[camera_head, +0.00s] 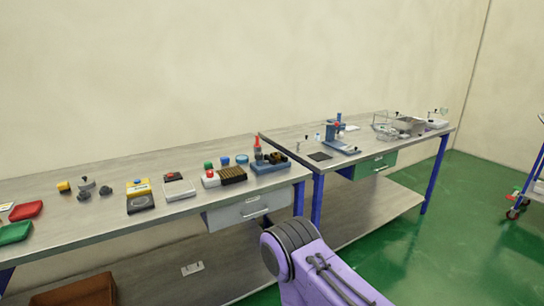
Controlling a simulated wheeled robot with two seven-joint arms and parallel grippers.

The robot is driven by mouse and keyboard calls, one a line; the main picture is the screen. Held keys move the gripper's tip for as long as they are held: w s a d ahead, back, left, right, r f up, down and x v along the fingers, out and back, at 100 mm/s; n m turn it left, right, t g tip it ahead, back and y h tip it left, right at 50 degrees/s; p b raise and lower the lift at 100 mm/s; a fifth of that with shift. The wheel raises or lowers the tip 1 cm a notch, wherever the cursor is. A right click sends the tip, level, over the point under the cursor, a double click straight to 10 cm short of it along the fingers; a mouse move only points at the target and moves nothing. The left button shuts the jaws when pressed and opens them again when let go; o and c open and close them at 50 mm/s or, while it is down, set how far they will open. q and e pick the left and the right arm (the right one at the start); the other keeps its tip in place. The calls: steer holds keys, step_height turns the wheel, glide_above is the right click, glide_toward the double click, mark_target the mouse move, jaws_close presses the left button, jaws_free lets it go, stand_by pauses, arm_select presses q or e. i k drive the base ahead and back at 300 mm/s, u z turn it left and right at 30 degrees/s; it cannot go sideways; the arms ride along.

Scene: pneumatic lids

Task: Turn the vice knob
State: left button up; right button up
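I cannot make out a vice knob for certain at this size. A blue bench device (333,136) with an upright post and a flat base stands on the right workbench (290,141). A blue-based fixture (270,166) with a dark upright part and a red top stands at the right end of the left workbench (120,222). I cannot tell whether either one is the vice. Neither of my grippers shows; only a purple link of my arm with a dark ribbed joint is in view at the bottom, in front of the benches.
The left bench carries a yellow-and-black box (139,197), a brown block (233,175), red (26,211) and green trays (15,233) and small parts. A clear box (384,122) stands on the right bench. Open green floor (480,200) lies right, with a cart (536,185) at the edge.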

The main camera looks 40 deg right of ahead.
mark_target(260, 156)
steer(key=z, duration=1.3)
